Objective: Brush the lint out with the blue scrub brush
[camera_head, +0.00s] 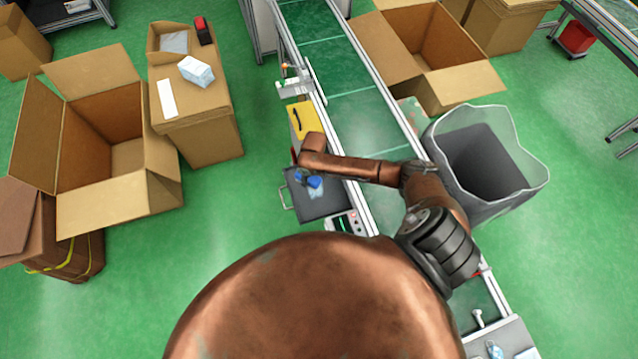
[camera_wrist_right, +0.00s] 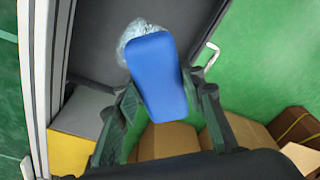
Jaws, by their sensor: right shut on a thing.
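The blue scrub brush (camera_wrist_right: 158,75) is between the fingers of my right gripper (camera_wrist_right: 168,98), which is shut on it. In the head view the brush (camera_head: 315,182) shows as a small blue patch below my wrist, over a dark grey tray (camera_head: 322,208) with a side handle. A pale, fluffy clump that looks like lint (camera_wrist_right: 138,33) lies in the tray at the brush's far end, partly covered by it. I cannot tell whether the bristles touch it. My right gripper is mostly hidden by the wrist in the head view (camera_head: 305,176). My left gripper is out of view.
A green conveyor (camera_head: 367,115) runs beside the tray, under my right arm. A yellow piece (camera_head: 302,117) is just beyond the tray, and a small control box (camera_head: 343,223) is on its near side. A grey bin (camera_head: 440,150) stands right; open cartons (camera_head: 72,150) stand left.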

